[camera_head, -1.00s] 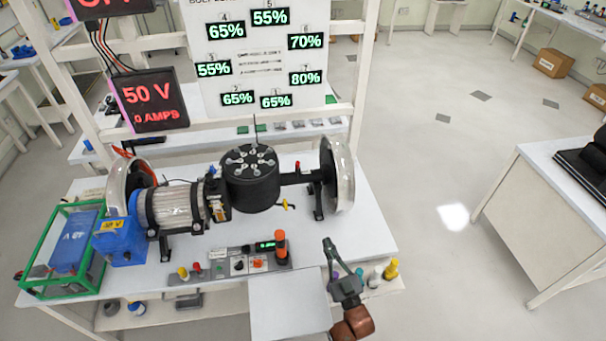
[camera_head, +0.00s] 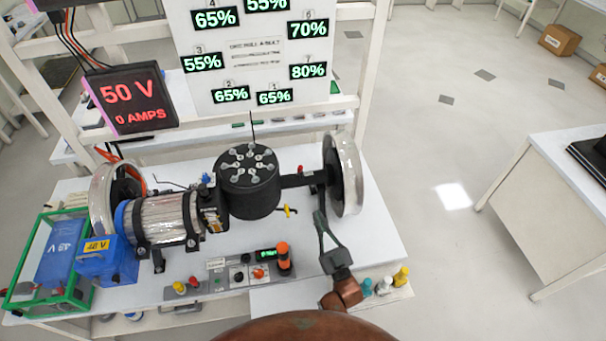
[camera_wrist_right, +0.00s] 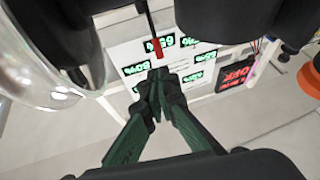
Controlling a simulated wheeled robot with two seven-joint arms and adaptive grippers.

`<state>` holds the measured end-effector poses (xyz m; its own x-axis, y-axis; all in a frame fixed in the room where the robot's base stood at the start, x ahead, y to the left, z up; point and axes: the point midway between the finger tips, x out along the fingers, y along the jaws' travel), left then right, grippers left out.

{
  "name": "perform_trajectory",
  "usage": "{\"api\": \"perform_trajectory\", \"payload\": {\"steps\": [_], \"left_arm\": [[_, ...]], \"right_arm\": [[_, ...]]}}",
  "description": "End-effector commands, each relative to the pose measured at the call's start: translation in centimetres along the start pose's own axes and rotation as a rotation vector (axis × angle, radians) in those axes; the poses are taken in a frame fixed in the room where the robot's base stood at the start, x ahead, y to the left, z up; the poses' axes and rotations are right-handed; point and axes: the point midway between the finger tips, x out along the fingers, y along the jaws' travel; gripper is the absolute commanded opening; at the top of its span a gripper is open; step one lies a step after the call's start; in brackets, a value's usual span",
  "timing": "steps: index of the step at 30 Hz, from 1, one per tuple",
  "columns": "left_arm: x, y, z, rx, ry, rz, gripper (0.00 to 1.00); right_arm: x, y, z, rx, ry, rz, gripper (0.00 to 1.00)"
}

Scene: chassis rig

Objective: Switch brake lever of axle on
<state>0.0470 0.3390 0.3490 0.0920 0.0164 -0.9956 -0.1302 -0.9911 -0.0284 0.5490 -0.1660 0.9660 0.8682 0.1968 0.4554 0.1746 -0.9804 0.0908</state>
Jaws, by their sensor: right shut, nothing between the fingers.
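The axle (camera_head: 296,181) runs from the black drum (camera_head: 249,186) to the right wheel (camera_head: 343,176). A lever with a red tip (camera_head: 300,168) stands at the axle; in the right wrist view its red tip (camera_wrist_right: 159,48) is on a thin black rod. Which way it is set, I cannot tell. A small yellow handle (camera_head: 289,211) sits below the drum. My right gripper (camera_head: 320,214) is shut and empty, in front of the axle near the right wheel. In the right wrist view its fingertips (camera_wrist_right: 160,76) appear just below the red tip, with a visible gap. My left gripper is out of view.
A control panel (camera_head: 225,280) with knobs and an orange-topped post (camera_head: 283,256) stands at the table front. The motor (camera_head: 165,218) and green-framed battery box (camera_head: 50,262) are at left. Several small bottles stand at the right front.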

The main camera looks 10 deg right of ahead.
Motion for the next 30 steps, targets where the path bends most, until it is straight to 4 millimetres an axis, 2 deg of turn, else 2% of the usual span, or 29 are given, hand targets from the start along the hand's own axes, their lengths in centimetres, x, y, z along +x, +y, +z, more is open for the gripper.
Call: {"api": "perform_trajectory", "payload": {"steps": [6,11,21,30], "left_arm": [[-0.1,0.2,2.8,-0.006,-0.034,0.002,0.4],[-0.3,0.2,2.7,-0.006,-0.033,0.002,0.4],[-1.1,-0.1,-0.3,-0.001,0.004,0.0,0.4],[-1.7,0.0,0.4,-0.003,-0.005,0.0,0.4]], "right_arm": [[-0.2,0.5,-0.1,-0.004,0.0,0.009,0.0],[0.9,0.5,-0.2,-0.004,0.001,0.009,0.0],[7.7,0.4,-0.3,-0.003,0.003,0.005,0.0],[12.6,0.4,-0.1,-0.002,0.0,0.005,0.0]]}}
